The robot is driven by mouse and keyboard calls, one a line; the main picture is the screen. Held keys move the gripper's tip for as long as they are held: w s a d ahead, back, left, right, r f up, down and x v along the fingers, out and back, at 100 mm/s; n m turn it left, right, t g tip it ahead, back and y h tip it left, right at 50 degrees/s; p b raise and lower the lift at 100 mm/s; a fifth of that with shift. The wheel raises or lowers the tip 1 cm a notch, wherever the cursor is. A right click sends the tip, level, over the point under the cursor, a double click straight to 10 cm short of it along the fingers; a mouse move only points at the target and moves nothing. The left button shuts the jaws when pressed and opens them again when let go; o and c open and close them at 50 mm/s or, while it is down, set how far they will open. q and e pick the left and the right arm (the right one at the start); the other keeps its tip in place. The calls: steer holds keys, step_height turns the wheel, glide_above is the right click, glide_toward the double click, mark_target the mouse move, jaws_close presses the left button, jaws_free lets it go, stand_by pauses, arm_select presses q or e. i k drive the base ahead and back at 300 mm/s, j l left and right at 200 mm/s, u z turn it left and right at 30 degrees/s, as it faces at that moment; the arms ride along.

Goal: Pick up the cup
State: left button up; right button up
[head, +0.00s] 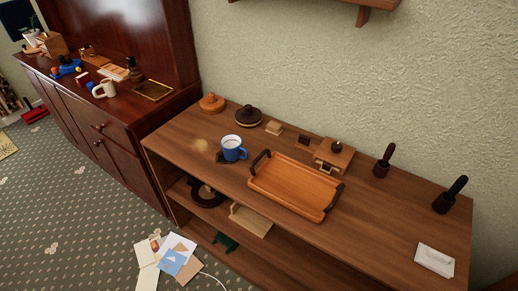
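A blue cup (231,154) with a pale inside stands upright on the brown wooden shelf unit (392,212), left of a wooden tray. Its handle points to the right. A small dark item (220,158) lies against its left side; I cannot tell what it is. A cream mug (107,89) stands on the dark red cabinet (128,110) at the left. Neither of my grippers is in view.
The orange wooden tray (290,186) with dark handles is close to the cup's right. Dark-handled tools (450,195) stand at the right. Papers (172,258) lie on the carpet in front.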

mark_target(231, 145)
steer(key=i+j+z, duration=0.1)
steer(key=j+z, duration=0.25)
steer(key=i+j+z, duration=0.1)
steer(key=z, duration=0.25)
steer(key=j+z, duration=0.5)
steer(key=j, duration=0.55)
steer(key=j+z, duration=0.15)
steer(key=j, duration=0.6)
steer(key=j+z, duration=0.15)
steer(key=j, duration=0.55)
steer(key=k+j+z, duration=0.15)
steer(key=j, duration=0.55)
